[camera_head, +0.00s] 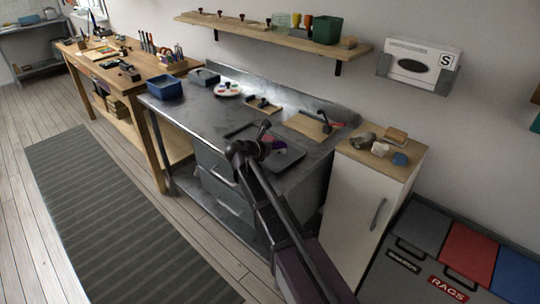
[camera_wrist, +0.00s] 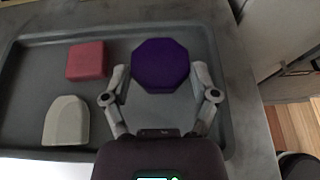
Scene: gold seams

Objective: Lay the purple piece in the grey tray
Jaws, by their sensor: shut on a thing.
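The purple piece (camera_wrist: 160,60) is a flat octagon between the two fingertips of my gripper (camera_wrist: 158,74) in the wrist view. The fingers are shut on its sides. The grey tray (camera_wrist: 38,88) lies behind and below it on the metal bench; the piece shows over the tray's right part. I cannot tell whether the piece touches the tray floor. A red square block (camera_wrist: 86,60) and a pale grey round-topped piece (camera_wrist: 67,121) lie in the tray's left part. In the head view my arm partly hides the tray (camera_head: 293,157).
The metal bench (camera_head: 190,105) also bears a blue bin (camera_head: 164,88), a white palette (camera_head: 228,90) and a wooden board (camera_head: 303,125). A white cabinet (camera_head: 350,185) with small items on top stands to the right. A shelf (camera_head: 270,32) hangs above.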

